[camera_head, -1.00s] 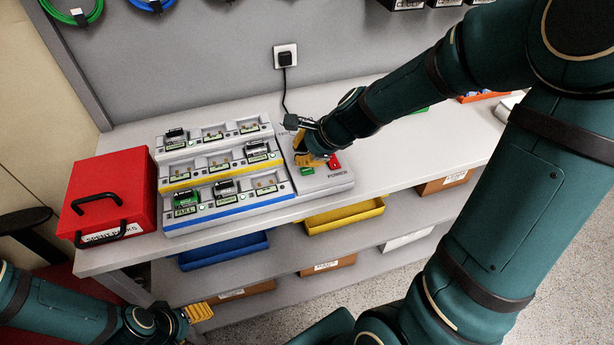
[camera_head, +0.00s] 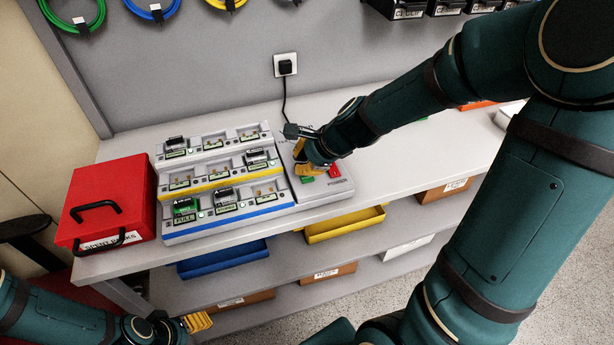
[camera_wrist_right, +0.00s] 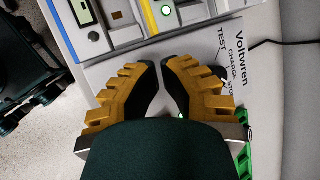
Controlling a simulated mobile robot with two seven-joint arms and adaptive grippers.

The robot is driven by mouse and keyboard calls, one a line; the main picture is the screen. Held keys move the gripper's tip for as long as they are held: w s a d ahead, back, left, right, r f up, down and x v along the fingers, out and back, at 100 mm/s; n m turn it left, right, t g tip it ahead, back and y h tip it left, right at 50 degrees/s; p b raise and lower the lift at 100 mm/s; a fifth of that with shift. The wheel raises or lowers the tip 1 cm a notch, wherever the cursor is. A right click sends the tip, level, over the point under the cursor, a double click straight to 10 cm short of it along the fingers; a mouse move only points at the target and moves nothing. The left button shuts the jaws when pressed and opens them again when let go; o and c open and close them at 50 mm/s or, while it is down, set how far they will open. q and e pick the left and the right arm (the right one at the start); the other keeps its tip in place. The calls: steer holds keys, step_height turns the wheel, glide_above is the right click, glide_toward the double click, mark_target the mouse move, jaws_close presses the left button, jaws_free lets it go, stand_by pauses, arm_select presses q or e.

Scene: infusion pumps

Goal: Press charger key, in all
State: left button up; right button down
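The charger is a stepped rack with a grey top tier (camera_head: 205,141), a yellow-edged middle tier (camera_head: 218,181) and a blue-edged lower tier (camera_head: 235,217). Its control panel (camera_head: 338,190) adjoins on the right, with a green key (camera_head: 308,180), a red key (camera_head: 334,171) and a POWER label. My right gripper (camera_head: 303,170) is over the panel's left part, beside the green key; contact cannot be told. In the right wrist view its yellow fingers (camera_wrist_right: 164,66) are nearly together and empty, near TEST, CHARGE lettering (camera_wrist_right: 232,62). My left gripper (camera_head: 197,322) is low, before the bench; its opening is unclear.
A red spent-packs box (camera_head: 85,190) stands left of the rack. Several packs sit in bays, including a green one (camera_head: 185,207) marked FULL. A cable runs to the wall socket (camera_head: 285,65). Blue (camera_head: 215,262) and yellow (camera_head: 345,225) bins are below.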

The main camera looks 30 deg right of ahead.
steer(key=shift+f, duration=0.1)
stand_by(0.4)
steer(key=shift+f+b, duration=0.35)
steer(key=shift+b, duration=0.05)
steer(key=shift+f+b, duration=0.35)
steer(key=shift+f, duration=0.05)
stand_by(0.5)
stand_by(0.4)
steer(key=shift+r+p, duration=0.85)
step_height(320, 180, up, 5)
steer(key=p, duration=0.5)
